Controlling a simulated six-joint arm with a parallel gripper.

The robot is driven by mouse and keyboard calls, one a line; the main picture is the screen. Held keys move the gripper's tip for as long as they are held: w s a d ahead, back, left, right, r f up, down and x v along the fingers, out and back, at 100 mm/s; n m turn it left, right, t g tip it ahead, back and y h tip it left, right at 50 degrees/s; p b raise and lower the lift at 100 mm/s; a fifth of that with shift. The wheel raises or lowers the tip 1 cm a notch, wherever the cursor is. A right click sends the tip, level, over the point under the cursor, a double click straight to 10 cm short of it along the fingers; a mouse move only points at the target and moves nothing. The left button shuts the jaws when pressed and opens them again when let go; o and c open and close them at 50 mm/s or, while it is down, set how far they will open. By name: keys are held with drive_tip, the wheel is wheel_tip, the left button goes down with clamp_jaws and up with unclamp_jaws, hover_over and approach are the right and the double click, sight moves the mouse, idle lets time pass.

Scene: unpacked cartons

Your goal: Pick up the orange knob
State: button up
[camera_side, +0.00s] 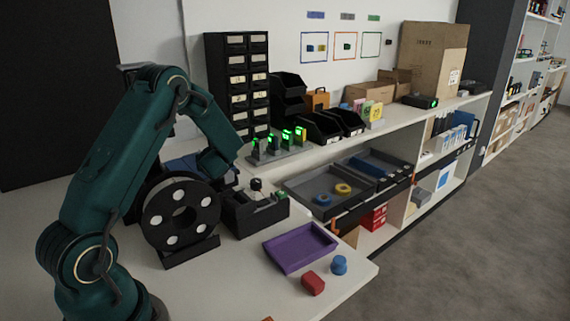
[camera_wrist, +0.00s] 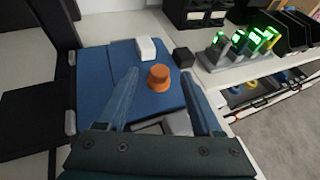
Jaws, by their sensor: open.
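The orange knob (camera_wrist: 159,78) stands upright on a blue surface (camera_wrist: 95,70) in the wrist view, with a wide base and a narrower top. My gripper (camera_wrist: 165,95) is open, its two blue-grey fingers apart in the wrist view. The knob shows between and just beyond the fingers, and nothing is held. In the side view the knob is hidden behind my arm and the black reel, and the fingers are also hidden there.
A white block (camera_wrist: 146,48) and a black block (camera_wrist: 183,57) stand just behind the knob. A large black reel (camera_side: 180,215) stands beside my arm. A purple tray (camera_side: 299,247), a red block (camera_side: 313,283) and a blue knob (camera_side: 338,265) are on the table's front part.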

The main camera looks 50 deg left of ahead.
drive_tip(key=shift+x, duration=1.75)
drive_tip(key=shift+c, duration=0.4)
clamp_jaws()
